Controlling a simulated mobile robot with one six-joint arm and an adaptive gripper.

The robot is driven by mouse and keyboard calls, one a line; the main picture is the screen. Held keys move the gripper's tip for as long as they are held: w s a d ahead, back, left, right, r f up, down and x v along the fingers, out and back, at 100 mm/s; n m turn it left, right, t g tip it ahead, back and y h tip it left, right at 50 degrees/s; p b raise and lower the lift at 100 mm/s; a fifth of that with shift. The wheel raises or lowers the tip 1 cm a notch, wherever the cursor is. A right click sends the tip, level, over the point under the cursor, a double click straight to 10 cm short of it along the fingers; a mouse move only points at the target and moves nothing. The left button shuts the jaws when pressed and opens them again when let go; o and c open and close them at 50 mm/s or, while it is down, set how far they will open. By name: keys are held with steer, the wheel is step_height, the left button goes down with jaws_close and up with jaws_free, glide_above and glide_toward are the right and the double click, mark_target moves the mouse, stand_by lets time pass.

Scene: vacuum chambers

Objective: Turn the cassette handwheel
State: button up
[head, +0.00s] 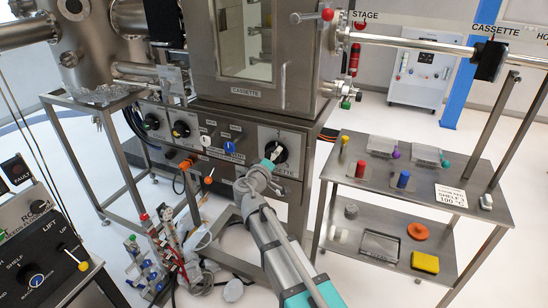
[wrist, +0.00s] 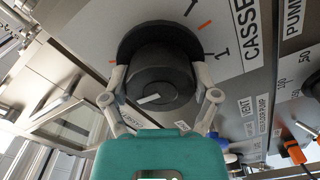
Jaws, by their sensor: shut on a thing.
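The cassette handwheel is a black round knob (wrist: 155,82) with a white mark on its face, on a grey panel with an orange tick and the lettering CASSE beside it in the wrist view. My gripper (wrist: 160,90) has one finger on each side of the knob and is shut on it. In the head view, my arm reaches forward to the panel, and the handwheel (head: 273,140) shows just past my gripper (head: 270,163). The panel (head: 263,133) carries a CASSETTE label below the knob.
A steel chamber with a door (head: 246,88) stands above. A two-shelf cart (head: 414,186) with several coloured items is at the right. Tubing and valves (head: 170,240) stand left of my arm.

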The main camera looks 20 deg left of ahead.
steer(key=shift+n, duration=0.3)
steer(key=o, duration=1)
steer(key=shift+s, duration=0.1)
steer(key=s, duration=0.7)
steer(key=s+a, duration=0.1)
steer(key=s, duration=0.3)
steer(key=shift+s, duration=0.35)
